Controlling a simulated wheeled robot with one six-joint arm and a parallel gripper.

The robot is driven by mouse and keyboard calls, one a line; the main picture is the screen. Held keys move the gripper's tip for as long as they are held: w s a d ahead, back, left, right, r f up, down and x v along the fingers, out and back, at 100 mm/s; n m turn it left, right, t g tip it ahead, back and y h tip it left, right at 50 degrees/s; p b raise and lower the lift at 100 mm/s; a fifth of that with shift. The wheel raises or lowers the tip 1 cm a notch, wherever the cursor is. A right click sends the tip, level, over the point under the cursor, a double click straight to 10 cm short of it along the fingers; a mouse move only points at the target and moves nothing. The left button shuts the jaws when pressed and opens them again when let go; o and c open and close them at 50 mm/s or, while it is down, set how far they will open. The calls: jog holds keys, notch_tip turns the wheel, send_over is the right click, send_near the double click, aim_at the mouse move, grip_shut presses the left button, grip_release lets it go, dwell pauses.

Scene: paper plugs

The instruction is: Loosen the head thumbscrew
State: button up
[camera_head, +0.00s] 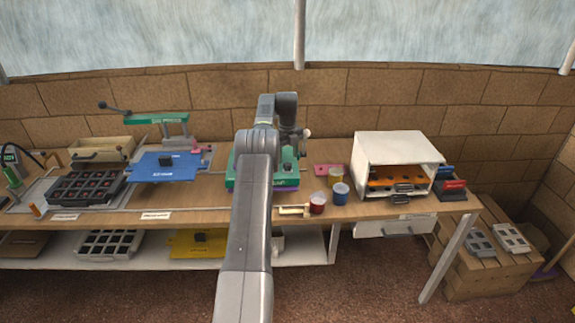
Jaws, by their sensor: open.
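A green machine (289,181) stands on the middle of the workbench, mostly hidden behind my arm. My gripper (294,139) is over the right side of this machine. It is small and dark in this view. It is open, and I see nothing held in it. Whether my gripper touches the knob is also unclear.
Red (317,203), blue (341,194) and yellow (335,175) pots stand right of the machine. A white open-front cabinet (398,150) is further right. A blue screen (165,168) and a dark tray (85,187) lie left. A brick wall (390,92) stands behind.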

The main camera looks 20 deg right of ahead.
aim_at(288, 164)
jog(key=shift+f, duration=0.1)
jog(key=shift+f+b, duration=0.45)
jog(key=shift+f, duration=1.45)
jog(key=c, duration=0.9)
jog(key=shift+c, duration=0.2)
jog(key=shift+r, duration=0.1)
